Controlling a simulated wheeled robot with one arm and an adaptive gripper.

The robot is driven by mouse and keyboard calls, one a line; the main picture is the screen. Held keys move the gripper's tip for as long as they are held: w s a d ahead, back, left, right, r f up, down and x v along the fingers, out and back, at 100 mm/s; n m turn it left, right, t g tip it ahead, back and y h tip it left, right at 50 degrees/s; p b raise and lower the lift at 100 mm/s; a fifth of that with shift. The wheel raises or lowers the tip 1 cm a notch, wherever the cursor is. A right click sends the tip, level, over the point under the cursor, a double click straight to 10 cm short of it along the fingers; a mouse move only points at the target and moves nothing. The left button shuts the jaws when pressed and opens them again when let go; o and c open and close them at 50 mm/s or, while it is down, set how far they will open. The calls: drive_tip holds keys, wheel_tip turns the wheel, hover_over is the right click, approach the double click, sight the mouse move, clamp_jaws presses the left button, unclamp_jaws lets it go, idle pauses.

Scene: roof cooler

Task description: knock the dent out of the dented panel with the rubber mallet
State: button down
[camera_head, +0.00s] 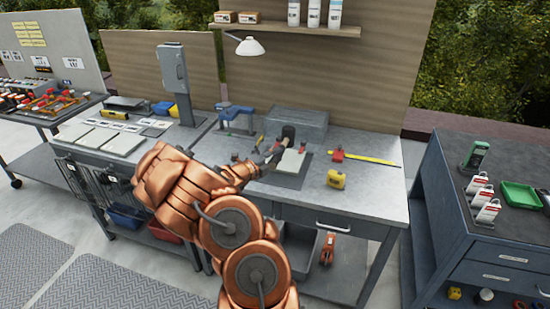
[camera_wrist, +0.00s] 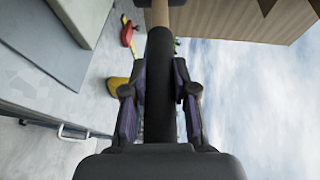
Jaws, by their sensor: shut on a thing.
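The rubber mallet has a black head (camera_head: 288,133), seen in the head view above the middle of the bench. My gripper (camera_head: 266,157) is shut on the mallet's dark handle (camera_wrist: 160,85), which runs up between the fingers in the wrist view to a wooden part and the black head at the top edge. A pale panel (camera_head: 291,163) lies on the bench below the head, with small red clamps (camera_head: 303,148) at its edge. The mallet head appears raised over the panel's far side; contact cannot be told. The dent is too small to make out.
A grey block (camera_head: 297,121) stands behind the panel. A yellow tape measure (camera_head: 336,179), a red item with a yellow strip (camera_head: 365,159) and a blue vise (camera_head: 236,115) are nearby. A lamp (camera_head: 250,46) hangs above.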

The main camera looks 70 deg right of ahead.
wheel_tip(320, 180, up, 6)
drive_tip(key=p, duration=0.3)
drive_tip(key=shift+f, duration=0.25)
drive_tip(key=shift+r, duration=0.95)
